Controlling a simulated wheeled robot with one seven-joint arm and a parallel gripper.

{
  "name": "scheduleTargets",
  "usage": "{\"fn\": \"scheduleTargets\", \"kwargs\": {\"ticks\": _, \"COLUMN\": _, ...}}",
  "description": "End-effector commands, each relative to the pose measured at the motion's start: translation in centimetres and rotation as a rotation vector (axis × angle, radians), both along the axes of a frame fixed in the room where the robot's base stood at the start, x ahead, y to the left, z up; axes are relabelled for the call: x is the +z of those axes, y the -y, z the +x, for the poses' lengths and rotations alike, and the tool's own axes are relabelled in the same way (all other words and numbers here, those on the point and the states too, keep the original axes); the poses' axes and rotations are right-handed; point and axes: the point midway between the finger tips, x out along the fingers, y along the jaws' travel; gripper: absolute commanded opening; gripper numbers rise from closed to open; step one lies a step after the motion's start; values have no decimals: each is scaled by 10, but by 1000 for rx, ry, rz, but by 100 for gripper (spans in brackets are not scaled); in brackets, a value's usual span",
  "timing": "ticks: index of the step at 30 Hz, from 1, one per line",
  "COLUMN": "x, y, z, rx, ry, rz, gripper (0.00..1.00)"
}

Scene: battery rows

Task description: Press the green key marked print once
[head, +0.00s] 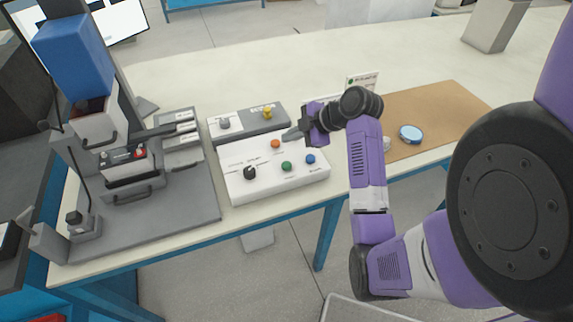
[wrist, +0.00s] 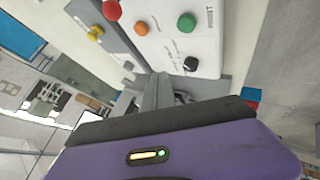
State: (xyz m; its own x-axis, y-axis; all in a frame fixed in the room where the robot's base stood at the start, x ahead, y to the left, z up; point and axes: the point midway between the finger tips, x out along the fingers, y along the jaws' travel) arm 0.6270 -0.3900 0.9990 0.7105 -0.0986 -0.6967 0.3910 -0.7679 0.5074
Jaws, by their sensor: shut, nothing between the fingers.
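A white control box (head: 240,186) sits on the bench and carries a green key (head: 286,166) near its front middle. The green key also shows in the wrist view (wrist: 187,22); its printed label is too small to read. An orange key (head: 275,144) is behind it, a blue key (head: 311,159) to its right and a black knob (head: 250,173) to its left. My gripper (head: 286,136) is shut and empty, above the back part of the box, apart from the green key. Its fingers show in the wrist view (wrist: 160,82). A red key (wrist: 111,10) shows only in the wrist view.
A grey panel (head: 245,121) with a yellow knob (head: 267,112) stands behind the box. A grey press with a blue top (head: 75,50) is at the left. A brown mat (head: 440,106) with a blue-topped round tin (head: 410,133) lies at the right. The bench behind is largely clear.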

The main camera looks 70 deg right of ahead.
Motion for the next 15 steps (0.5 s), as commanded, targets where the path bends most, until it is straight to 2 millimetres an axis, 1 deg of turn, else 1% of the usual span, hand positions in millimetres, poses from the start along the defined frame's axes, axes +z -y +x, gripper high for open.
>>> {"fn": "scheduleTargets", "kwargs": {"ticks": 8, "x": -30, "y": 0, "z": 0, "rx": -1, "ry": 0, "rz": 1, "gripper": 0}}
{"fn": "scheduleTargets", "kwargs": {"ticks": 15, "x": -63, "y": 0, "z": -1, "rx": -2, "ry": -1, "rz": 1, "gripper": 0}}
